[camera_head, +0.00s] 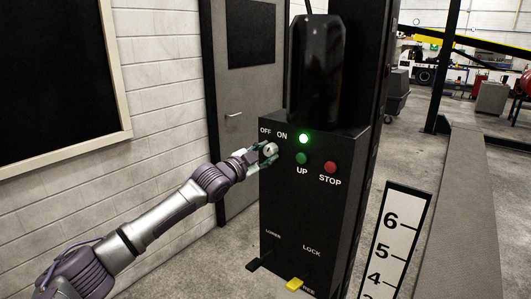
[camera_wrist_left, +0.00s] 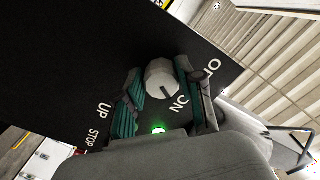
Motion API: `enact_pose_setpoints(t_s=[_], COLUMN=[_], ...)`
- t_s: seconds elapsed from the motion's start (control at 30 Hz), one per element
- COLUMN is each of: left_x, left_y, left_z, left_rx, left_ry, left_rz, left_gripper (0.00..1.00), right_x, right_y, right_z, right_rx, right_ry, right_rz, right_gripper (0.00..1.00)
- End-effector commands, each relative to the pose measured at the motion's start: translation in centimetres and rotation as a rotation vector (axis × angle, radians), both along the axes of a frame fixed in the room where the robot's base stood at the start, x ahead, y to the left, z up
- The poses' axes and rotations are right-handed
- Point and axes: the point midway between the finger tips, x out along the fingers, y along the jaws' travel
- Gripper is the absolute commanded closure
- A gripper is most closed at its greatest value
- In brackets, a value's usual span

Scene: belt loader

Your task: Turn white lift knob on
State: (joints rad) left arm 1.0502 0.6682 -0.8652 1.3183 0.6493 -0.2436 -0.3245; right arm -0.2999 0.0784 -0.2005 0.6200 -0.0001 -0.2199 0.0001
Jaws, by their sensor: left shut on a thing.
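The white lift knob (camera_head: 270,149) sits on the front of the black control box (camera_head: 300,215), below the OFF and ON labels. My left gripper (camera_head: 263,153) is at the knob with its fingers on either side, shut on it. In the left wrist view the white knob (camera_wrist_left: 162,78) lies between the green-grey fingers (camera_wrist_left: 160,95), and a dark line on its face slants toward the ON label. A green lamp (camera_head: 304,139) beside the knob is lit. My right gripper is not in view.
A green UP button (camera_head: 302,158) and a red STOP button (camera_head: 330,167) are right of the knob. Black and yellow levers (camera_head: 294,284) stick out low on the box. A grey door (camera_head: 245,100) and white brick wall stand behind my left arm.

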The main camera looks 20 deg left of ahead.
Motion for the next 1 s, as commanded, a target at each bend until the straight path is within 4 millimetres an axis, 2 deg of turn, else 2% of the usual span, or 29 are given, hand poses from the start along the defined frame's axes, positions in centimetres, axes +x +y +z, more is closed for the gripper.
enact_pose_setpoints(t_s=[0.33, 0.37, 0.5, 0.83, 1.0], left_x=[0.0, 0.0, 0.0, -0.1, -1.7], left_y=[0.0, 0.0, 0.0, 0.1, 0.7], left_z=[0.0, 0.0, 0.0, -0.1, -0.2], left_rx=[0.008, 0.008, 0.007, 0.005, 0.004], left_ry=[-0.002, -0.002, -0.002, -0.001, 0.0], left_rz=[0.001, 0.001, 0.001, 0.001, 0.0], left_gripper=[0.97, 0.61, 0.38, 0.37, 0.37], right_x=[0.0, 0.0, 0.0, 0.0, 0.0], right_y=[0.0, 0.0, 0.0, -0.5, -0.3], right_z=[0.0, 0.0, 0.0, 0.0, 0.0], right_rx=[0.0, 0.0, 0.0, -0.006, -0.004], right_ry=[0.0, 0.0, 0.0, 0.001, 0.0], right_rz=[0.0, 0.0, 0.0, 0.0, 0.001], right_gripper=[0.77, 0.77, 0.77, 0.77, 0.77])
